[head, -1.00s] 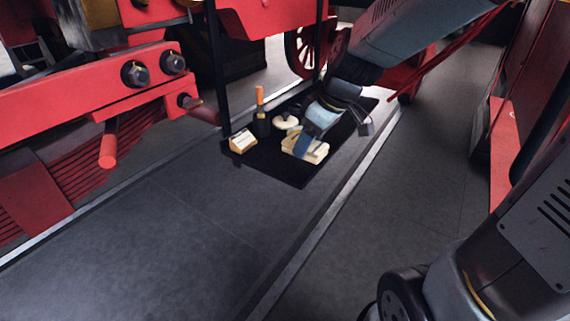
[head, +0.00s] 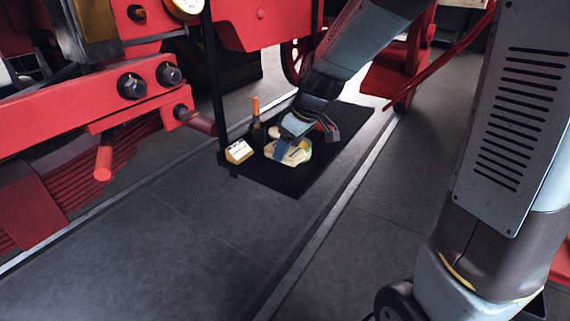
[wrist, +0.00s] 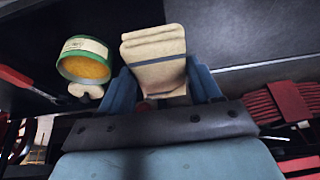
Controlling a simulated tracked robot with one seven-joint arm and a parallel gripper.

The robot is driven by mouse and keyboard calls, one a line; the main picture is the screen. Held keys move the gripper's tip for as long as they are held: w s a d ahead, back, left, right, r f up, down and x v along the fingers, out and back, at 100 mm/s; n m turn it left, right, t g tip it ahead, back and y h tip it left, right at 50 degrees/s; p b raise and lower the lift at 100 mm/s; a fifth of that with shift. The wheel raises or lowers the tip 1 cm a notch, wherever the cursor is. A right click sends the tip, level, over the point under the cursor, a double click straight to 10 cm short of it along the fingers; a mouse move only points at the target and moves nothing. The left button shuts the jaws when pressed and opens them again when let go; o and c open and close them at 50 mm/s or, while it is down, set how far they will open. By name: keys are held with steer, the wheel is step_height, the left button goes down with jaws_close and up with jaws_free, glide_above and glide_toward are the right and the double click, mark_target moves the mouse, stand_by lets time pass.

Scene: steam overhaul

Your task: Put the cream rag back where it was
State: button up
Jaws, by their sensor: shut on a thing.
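The cream rag (wrist: 155,60) is a folded, pale cloth pad in the wrist view, held between the two blue fingers of my gripper (wrist: 162,85). In the head view my gripper (head: 284,145) points down over the black mat (head: 300,182), and the rag (head: 272,154) shows at its fingertips, partly hidden by the fingers. I cannot tell whether the rag touches the mat or hangs just above it.
A round tin (wrist: 83,60) with a green rim and yellow contents is close beside the rag. A red-handled tool (wrist: 22,80) lies near the tin. The mat's front right is clear.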

steer(key=w+f, duration=0.2)
steer(key=f, duration=0.1)
steer(key=w+a+f, duration=0.1)
steer(key=w+f, duration=0.2)
steer(key=shift+a, duration=0.2)
step_height(320, 180, down, 3)
steer(key=shift+f, duration=0.1)
steer(key=o, duration=1)
